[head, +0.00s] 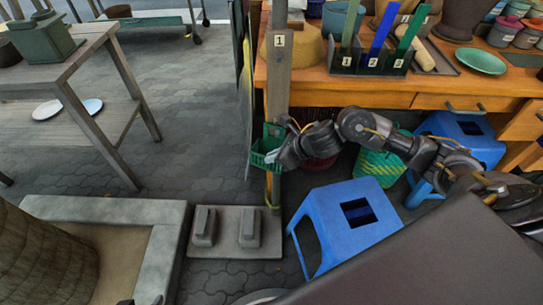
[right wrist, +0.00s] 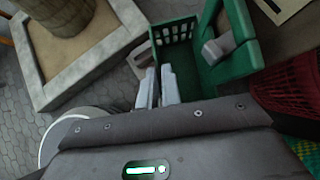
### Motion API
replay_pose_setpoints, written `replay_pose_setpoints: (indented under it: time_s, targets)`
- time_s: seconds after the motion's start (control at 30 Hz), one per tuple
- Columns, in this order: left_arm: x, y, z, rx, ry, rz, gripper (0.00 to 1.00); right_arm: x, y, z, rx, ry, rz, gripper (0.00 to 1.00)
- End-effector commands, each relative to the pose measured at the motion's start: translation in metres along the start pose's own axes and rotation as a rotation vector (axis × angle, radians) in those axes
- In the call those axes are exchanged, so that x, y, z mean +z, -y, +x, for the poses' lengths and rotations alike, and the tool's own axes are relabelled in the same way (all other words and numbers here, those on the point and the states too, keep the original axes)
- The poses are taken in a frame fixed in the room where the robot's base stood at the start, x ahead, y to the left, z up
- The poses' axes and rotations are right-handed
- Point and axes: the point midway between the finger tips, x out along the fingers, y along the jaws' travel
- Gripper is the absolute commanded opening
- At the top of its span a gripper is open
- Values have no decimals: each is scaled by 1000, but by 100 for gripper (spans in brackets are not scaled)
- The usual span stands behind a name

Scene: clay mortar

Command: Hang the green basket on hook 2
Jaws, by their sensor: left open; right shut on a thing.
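The green basket (head: 258,157) is at the wooden post (head: 278,75) in the head view, above the paving. My right gripper (head: 271,156) reaches it from the right and is shut on it. In the right wrist view the basket (right wrist: 181,34) lies just beyond my grey fingers (right wrist: 157,88); the exact grip is partly hidden. The post bears a label with 1. I cannot make out a hook labelled 2; whether the basket touches the post is unclear. The tips of my left gripper (head: 141,302) barely show at the bottom edge, open.
A blue stool (head: 335,215) stands below my right arm, with a green woven basket (head: 380,166) behind. A red basket (right wrist: 293,90) is close by in the right wrist view. The workbench (head: 440,84) is behind; a stone planter (head: 175,240) is at left.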

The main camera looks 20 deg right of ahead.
Motion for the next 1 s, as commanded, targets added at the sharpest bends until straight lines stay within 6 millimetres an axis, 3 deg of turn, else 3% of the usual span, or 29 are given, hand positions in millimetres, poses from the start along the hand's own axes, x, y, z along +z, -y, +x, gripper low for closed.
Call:
replay_pose_setpoints:
  time_s: [0.03, 0.37, 0.4, 0.57, 1.0]
  targets:
    - [0, 0, 0, 0, 0, 0, 58, 4, 15, -2, -38, 6, 13, 0]
    - [0, 0, 0, -1, 0, 0, 58, 4, 15, -3, -38, 6, 13, 0]
    - [0, 0, 0, -1, 1, 0, 58, 4, 15, -3, -38, 6, 13, 11]
    - [0, 0, 0, -1, 1, 0, 58, 3, 13, -2, -35, 5, 12, 31]
    - [0, 0, 0, -1, 1, 0, 58, 0, 8, -2, -23, 0, 10, 31]
